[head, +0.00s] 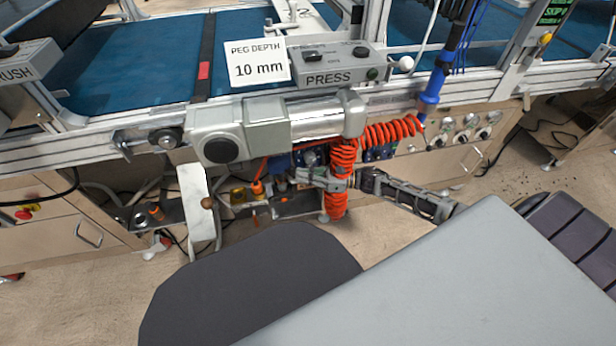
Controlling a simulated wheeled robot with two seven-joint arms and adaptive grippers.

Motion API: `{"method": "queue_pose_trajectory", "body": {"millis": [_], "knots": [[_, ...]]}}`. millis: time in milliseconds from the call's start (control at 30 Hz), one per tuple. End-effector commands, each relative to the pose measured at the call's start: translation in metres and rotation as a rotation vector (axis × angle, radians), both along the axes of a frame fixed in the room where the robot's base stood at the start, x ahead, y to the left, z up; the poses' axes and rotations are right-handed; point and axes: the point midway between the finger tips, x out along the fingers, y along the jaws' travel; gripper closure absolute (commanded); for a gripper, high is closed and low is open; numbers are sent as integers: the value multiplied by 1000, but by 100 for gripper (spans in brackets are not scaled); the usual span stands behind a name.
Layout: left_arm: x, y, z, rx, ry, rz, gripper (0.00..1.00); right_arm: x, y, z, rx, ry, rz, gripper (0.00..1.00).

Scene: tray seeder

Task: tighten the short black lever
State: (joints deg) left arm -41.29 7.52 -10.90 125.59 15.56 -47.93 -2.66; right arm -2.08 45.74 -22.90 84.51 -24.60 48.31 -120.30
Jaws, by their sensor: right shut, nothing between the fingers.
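A short dark lever (122,146) sits on the front aluminium rail at the left, beside a round dark knob. It hangs tilted down and looks like the short black lever, though it is small in the head view. My right gripper (296,178) reaches in from the right below the rail. It is shut and empty, in front of the valves and orange coiled hose, well to the right of the lever and apart from it. My left gripper is not in view.
A grey motor unit (240,132) juts from the rail between the lever and my right gripper. An orange coiled hose (343,165) hangs close around my gripper. A light plate (197,200) hangs below the motor. A PRESS box (338,64) stands above.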

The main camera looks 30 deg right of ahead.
Motion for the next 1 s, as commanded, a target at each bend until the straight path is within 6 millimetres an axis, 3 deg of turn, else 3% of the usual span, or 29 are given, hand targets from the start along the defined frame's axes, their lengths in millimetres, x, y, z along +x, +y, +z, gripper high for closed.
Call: {"method": "queue_pose_trajectory", "body": {"millis": [1000], "knots": [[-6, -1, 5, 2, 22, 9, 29, 0, 11, 1, 0, 0, -51, 100]]}}
